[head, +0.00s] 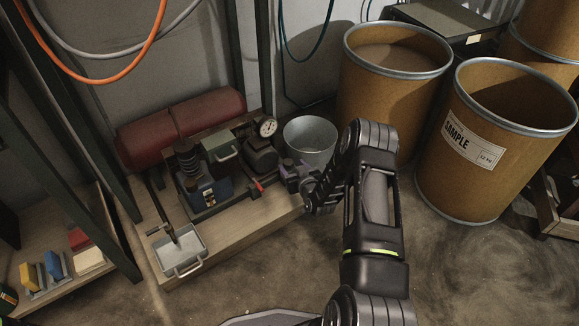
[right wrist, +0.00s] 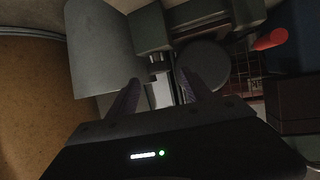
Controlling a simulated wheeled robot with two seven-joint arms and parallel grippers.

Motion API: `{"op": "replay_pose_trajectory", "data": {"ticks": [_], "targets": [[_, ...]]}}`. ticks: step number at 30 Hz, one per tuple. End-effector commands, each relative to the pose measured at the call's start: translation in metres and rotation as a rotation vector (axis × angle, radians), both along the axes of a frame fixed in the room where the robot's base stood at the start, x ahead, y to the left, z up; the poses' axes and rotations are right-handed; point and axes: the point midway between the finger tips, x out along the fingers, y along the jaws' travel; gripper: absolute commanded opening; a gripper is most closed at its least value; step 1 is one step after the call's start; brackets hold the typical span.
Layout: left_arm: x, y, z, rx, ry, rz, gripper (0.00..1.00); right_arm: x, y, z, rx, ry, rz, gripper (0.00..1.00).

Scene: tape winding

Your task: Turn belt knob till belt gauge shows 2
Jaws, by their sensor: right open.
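A round white-faced gauge (head: 267,127) stands on the machine on the low wooden bench in the head view. Its reading is too small to make out. My right gripper (head: 288,172) is at the right end of the machine, beside the metal bucket. In the right wrist view its two dark purple fingers (right wrist: 161,90) are apart, with a small pale metal part (right wrist: 160,93) showing between and beyond them. A dark round part (right wrist: 203,66) lies just past the right finger. I cannot tell which part is the belt knob, or whether the fingers touch it. My left gripper is out of view.
The metal bucket (head: 310,138) stands close behind my right gripper. A red-tipped lever (head: 258,186) sticks out in front of the machine. A metal tray (head: 180,250) sits at the bench's front left. Bare floor lies in front.

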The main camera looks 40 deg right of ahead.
Motion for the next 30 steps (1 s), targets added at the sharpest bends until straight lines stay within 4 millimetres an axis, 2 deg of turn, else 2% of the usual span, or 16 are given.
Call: {"op": "replay_pose_trajectory", "data": {"ticks": [1, 7, 17, 30], "targets": [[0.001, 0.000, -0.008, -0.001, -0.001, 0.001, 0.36, 0.008, -0.002, -0.008, -0.001, -0.002, 0.000, 0.59], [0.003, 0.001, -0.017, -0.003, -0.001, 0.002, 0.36, 0.029, -0.009, -0.015, 0.000, 0.000, 0.000, 0.59], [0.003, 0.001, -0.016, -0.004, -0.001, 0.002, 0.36, 0.033, -0.010, -0.014, 0.001, 0.000, 0.000, 0.59], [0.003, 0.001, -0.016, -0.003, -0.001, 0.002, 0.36, 0.033, -0.010, -0.014, 0.000, 0.000, -0.001, 0.23]]}}
